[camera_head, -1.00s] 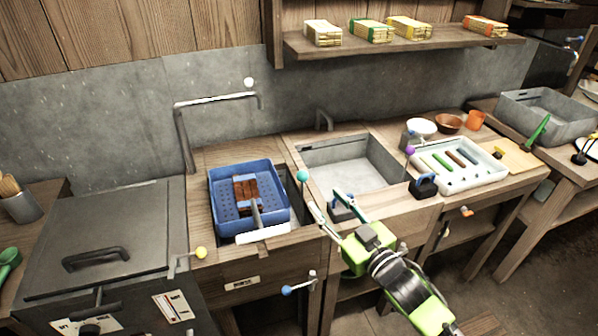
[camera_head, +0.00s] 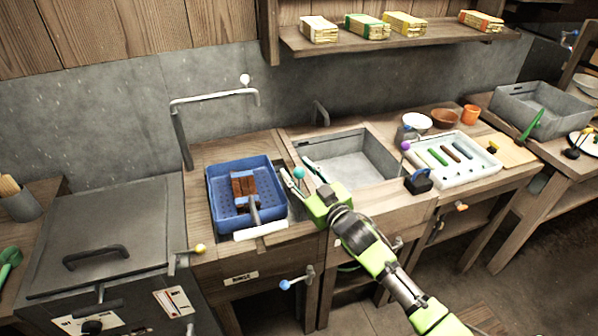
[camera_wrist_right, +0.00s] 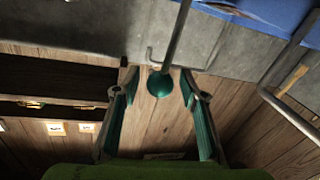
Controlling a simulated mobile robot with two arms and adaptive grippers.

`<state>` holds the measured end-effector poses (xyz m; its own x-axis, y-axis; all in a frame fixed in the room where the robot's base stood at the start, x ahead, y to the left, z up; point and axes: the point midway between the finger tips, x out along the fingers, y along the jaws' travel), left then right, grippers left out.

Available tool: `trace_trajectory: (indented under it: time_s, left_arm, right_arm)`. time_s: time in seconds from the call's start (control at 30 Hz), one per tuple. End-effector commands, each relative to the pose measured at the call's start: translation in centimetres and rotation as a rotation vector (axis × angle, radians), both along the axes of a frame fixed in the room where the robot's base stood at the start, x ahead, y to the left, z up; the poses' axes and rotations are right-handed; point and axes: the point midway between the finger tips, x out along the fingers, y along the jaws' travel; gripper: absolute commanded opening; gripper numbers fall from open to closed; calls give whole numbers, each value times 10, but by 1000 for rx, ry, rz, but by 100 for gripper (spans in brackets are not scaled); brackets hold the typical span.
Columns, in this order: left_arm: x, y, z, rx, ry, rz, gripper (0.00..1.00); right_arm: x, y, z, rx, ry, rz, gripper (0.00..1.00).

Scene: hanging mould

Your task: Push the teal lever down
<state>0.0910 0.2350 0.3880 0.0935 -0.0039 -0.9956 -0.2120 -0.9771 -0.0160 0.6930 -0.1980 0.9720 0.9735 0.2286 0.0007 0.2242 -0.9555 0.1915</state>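The teal lever shows as a round teal knob (camera_head: 299,173) at the front left corner of the sink, right of the blue basket. In the right wrist view the teal knob (camera_wrist_right: 159,84) sits on a thin grey rod. My right gripper (camera_head: 297,167) is at the knob, with its fingers on either side of it in the head view. In the wrist view the right gripper (camera_wrist_right: 159,77) is open, the knob between the fingers with a gap on both sides. I cannot tell how deep the knob sits between them. My left gripper is not in view.
A blue perforated basket (camera_head: 276,170) stands close left of the knob. The grey sink (camera_head: 350,165) lies behind and right. Other knobs are blue (camera_head: 285,285), yellow (camera_head: 200,249) and purple (camera_head: 405,146). A bent pipe (camera_head: 180,130) rises behind the basket.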

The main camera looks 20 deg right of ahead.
Motion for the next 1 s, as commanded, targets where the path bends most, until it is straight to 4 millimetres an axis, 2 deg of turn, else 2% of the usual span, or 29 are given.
trace_trajectory:
  time_s: [0.17,0.3,0.33,0.53,0.8,1.0]
  left_arm:
    - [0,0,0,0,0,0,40]
    - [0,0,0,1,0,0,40]
    - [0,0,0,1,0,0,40]
    - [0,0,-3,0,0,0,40]
    - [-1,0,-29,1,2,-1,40]
    - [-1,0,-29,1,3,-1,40]
  right_arm:
    - [0,0,0,0,1,0,39]
    - [0,0,-1,0,1,0,3]
    - [0,0,-1,0,1,0,0]
    - [0,0,-5,0,2,0,0]
    - [0,0,-43,0,3,-1,0]
    - [-1,0,-48,0,6,0,0]
